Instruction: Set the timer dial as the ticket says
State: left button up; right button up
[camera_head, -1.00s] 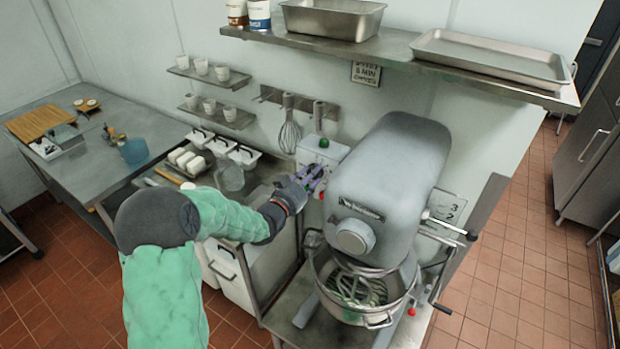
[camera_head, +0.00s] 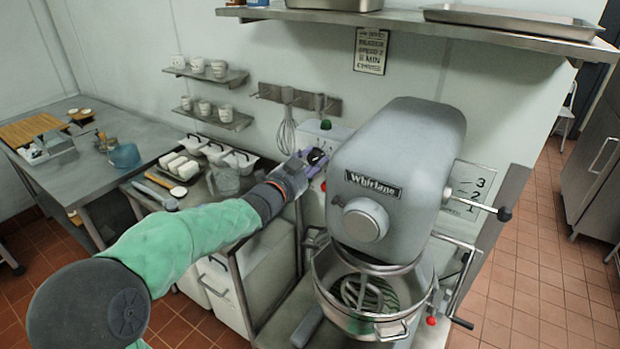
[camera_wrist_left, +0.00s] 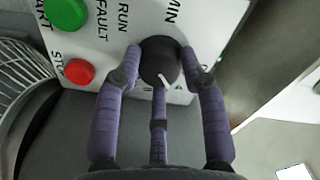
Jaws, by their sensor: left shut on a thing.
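The black timer dial (camera_wrist_left: 160,62) with a white pointer line sits on the white control box (camera_head: 328,141), beside the mixer. My left gripper (camera_head: 312,161) is shut on the dial, with purple fingers on both sides of it in the left wrist view (camera_wrist_left: 162,70). The fingers and dial hide part of the scale. A green button (camera_wrist_left: 66,12) and a red button (camera_wrist_left: 79,71) sit on the same panel. The ticket (camera_head: 371,50) hangs on the wall below the shelf; its small print is only partly readable, with "MIN" on one line. My right gripper is not in view.
The grey mixer (camera_head: 398,160) with its steel bowl (camera_head: 330,285) stands right of the box. A whisk (camera_head: 287,134) hangs on the wall rack to the left. White tubs and a clear jug (camera_head: 224,181) stand on the counter below.

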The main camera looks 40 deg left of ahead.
pick_arm(q)
jog(key=m+b, duration=0.3)
jog(key=b, duration=0.1)
jog(key=m+b, duration=0.2)
jog(key=b, duration=0.1)
jog(key=shift+r+m, duration=0.25)
jog(key=shift+m, duration=0.05)
jog(key=shift+d+m+b, duration=0.1)
jog(key=shift+m+b, duration=1.45)
jog(key=shift+m, duration=0.35)
jog(key=o, duration=1.1)
jog(key=shift+w+d, duration=0.1)
jog(key=shift+d, duration=0.05)
jog(key=shift+w+f, duration=0.1)
jog(key=shift+f, duration=0.15)
